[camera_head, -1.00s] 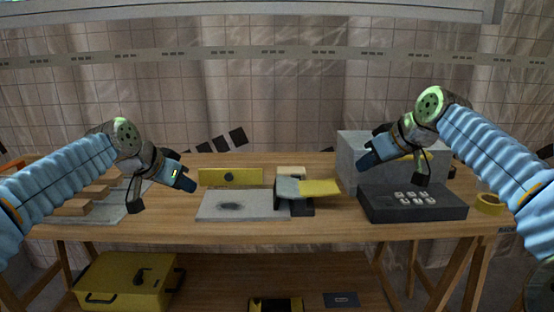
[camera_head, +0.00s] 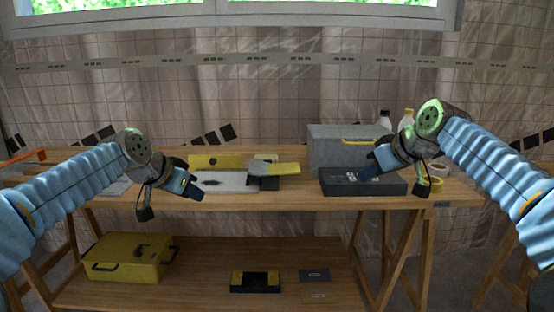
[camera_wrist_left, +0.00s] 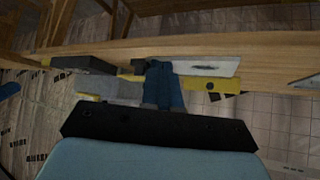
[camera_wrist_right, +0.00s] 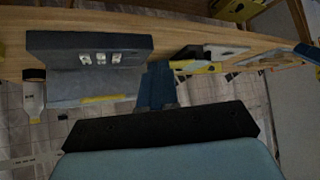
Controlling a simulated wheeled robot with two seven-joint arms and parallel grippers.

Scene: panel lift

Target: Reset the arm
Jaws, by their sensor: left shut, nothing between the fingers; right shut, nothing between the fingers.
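My left gripper (camera_head: 194,191) is shut and empty, in front of the workbench at the left of the white plate in the head view. Its fingers also show in the left wrist view (camera_wrist_left: 162,85). My right gripper (camera_head: 368,172) is shut and empty, in front of the dark box with white switches (camera_head: 340,187). Its fingers also show in the right wrist view (camera_wrist_right: 157,85). Both arms are bent, with the grippers pointing inward. Neither gripper visibly holds anything.
The wooden workbench (camera_head: 300,202) carries a white plate (camera_head: 232,184), a yellow panel (camera_head: 218,160), a grey and yellow tilted piece (camera_head: 274,170) and a grey case (camera_head: 330,147). A yellow toolbox (camera_head: 125,258) sits on the lower shelf (camera_head: 205,285). Two bottles (camera_head: 385,119) stand behind the case.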

